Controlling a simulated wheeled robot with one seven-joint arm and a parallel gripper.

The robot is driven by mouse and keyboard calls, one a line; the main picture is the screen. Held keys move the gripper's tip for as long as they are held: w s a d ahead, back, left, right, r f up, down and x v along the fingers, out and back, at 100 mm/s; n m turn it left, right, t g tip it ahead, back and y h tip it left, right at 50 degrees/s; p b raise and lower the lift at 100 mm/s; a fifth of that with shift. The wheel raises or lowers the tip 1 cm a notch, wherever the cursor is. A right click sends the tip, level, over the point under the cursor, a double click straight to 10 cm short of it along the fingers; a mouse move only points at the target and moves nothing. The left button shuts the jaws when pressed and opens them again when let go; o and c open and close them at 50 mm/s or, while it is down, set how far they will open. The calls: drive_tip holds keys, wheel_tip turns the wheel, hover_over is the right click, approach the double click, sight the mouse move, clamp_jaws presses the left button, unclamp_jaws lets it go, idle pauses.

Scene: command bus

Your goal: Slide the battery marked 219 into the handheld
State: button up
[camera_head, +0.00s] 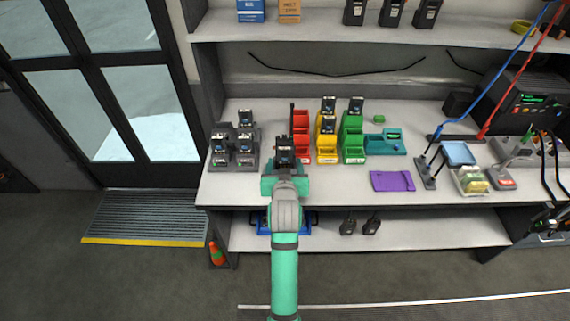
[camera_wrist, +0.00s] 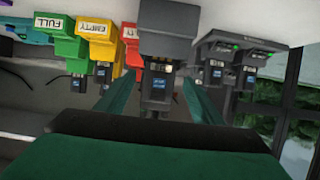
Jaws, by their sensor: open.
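My gripper (camera_head: 285,168) is open at the front left of the bench. In the wrist view its fingers (camera_wrist: 155,105) stand either side of a dark battery-like block with a blue label (camera_wrist: 157,85), below a grey holder (camera_wrist: 165,42). I cannot tell whether they touch it. Similar dark batteries stand in a grey rack (camera_head: 221,163) at the left and in the yellow bin (camera_head: 327,155) and green bin (camera_head: 353,154). The number 219 is not readable on any. I cannot tell which device is the handheld; radio-like handhelds (camera_head: 392,13) stand on the upper shelf.
A red bin (camera_head: 301,151) stands beside the yellow one. A teal tray (camera_head: 398,149) and a purple mat (camera_head: 392,181) lie to the right. Cables and a power unit (camera_head: 530,100) crowd the far right. The front bench strip beside the purple mat is clear.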

drive_tip(key=v, duration=1)
drive_tip(key=shift+s, duration=0.25)
drive_tip(key=shift+r, duration=0.15)
drive_tip(key=s+f, duration=1.2)
drive_tip(key=s, duration=0.5)
drive_tip(key=s+r+t, duration=0.1)
drive_tip(key=s+r, duration=0.1)
drive_tip(key=s, duration=1.9)
drive_tip(key=shift+t, duration=0.4)
